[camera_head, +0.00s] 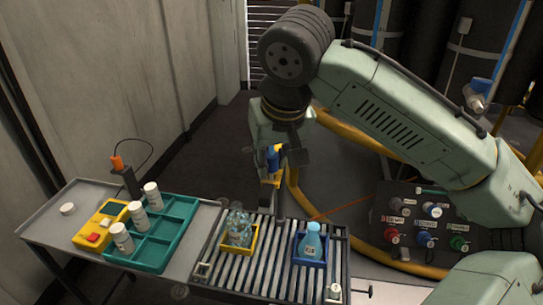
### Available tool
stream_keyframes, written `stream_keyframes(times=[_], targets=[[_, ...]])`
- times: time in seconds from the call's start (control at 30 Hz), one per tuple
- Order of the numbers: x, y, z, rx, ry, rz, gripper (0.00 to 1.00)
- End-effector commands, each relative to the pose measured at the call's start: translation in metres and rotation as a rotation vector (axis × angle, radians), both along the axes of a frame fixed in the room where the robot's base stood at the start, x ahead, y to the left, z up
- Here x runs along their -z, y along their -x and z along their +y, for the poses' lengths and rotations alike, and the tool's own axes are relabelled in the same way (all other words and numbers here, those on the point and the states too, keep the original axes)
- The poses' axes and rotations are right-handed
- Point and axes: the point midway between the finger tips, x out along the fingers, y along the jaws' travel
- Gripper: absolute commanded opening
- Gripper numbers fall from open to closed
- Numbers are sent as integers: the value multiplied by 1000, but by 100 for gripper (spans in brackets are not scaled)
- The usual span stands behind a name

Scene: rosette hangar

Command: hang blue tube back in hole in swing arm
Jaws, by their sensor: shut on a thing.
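The blue tube (272,160) is small and upright, near the middle of the head view. My gripper (281,153) comes down from above and is shut on the blue tube. Directly below the tube is a small yellow piece (271,181), beside a dark post (280,203) that rises from the roller table; it looks like the swing arm. The tube's lower end overlaps the yellow piece in this view. I cannot tell whether the tube is in its hole or only above it. The hole itself is hidden.
The roller table (265,275) carries a yellow tray (251,251) with clear bottles and a blue tray (299,258) with a light-blue bottle. A teal rack (178,220) with white bottles stands left. A plug panel (408,250) and yellow rail (350,230) are right.

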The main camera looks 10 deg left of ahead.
Motion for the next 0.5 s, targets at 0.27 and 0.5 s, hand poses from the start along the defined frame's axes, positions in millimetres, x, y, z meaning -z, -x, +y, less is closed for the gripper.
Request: stream_keyframes(times=[0.27, 0.5], targets=[[6, 0, 0, -1, 1, -1, 1], [10, 0, 0, -1, 3, 2, 28]])
